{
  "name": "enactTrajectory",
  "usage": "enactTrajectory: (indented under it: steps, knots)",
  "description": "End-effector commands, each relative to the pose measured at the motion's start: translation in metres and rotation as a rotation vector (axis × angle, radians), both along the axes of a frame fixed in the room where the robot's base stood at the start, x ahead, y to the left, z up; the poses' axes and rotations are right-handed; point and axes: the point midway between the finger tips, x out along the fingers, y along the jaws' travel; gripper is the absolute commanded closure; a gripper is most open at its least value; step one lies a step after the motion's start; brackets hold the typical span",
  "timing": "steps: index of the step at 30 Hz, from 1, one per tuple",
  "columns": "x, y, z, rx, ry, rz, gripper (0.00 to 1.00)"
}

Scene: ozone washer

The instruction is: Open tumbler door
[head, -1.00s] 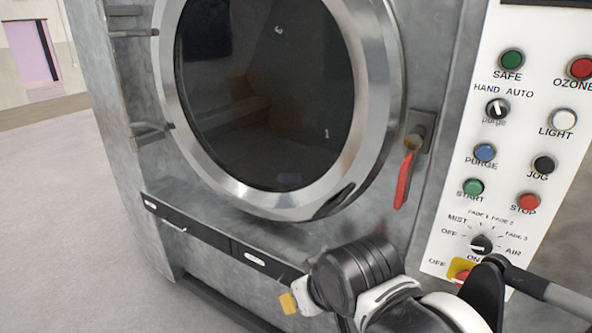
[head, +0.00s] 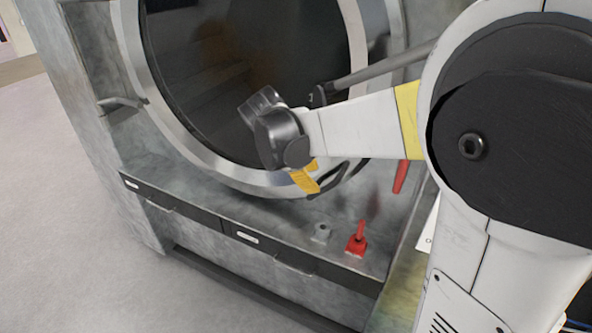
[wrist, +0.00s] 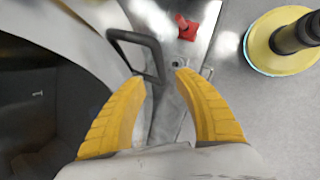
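The tumbler door (head: 215,172) is a round metal ring with a dark window, and it looks closed against the machine front. A black loop handle (head: 328,180) sits at its lower right edge. My gripper (head: 306,183) is in front of the door's lower right part, with its yellow fingers partly hidden in the head view. In the wrist view my gripper (wrist: 160,77) is open, its fingers spread apart. The door handle (wrist: 150,42) shows just past the left fingertip; I cannot tell whether they touch. Nothing is seen held. The door (wrist: 40,95) fills the left side there.
A red lever (head: 401,177) hangs right of the door, partly behind my arm. A small red lever switch (head: 356,243) stands on the ledge below. Black drawer fronts (head: 262,243) run under the ledge. Open floor (head: 80,200) lies left of the machine.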

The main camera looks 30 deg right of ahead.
Motion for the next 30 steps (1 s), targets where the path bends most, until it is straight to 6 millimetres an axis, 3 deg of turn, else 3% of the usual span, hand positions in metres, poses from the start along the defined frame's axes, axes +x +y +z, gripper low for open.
enactTrajectory:
  steps: [6,12,24,28,30]
  knots:
    - [0.006,-0.023,-0.042,0.001,-0.001,-0.004,0.62]
    - [0.01,-0.036,-0.066,0.001,-0.002,-0.003,0.62]
    - [0.011,-0.04,-0.072,0.002,-0.002,-0.002,0.62]
    - [0.011,-0.04,-0.071,0.002,-0.002,-0.002,1.0]
    - [0.011,-0.04,-0.071,0.002,-0.002,-0.002,1.0]
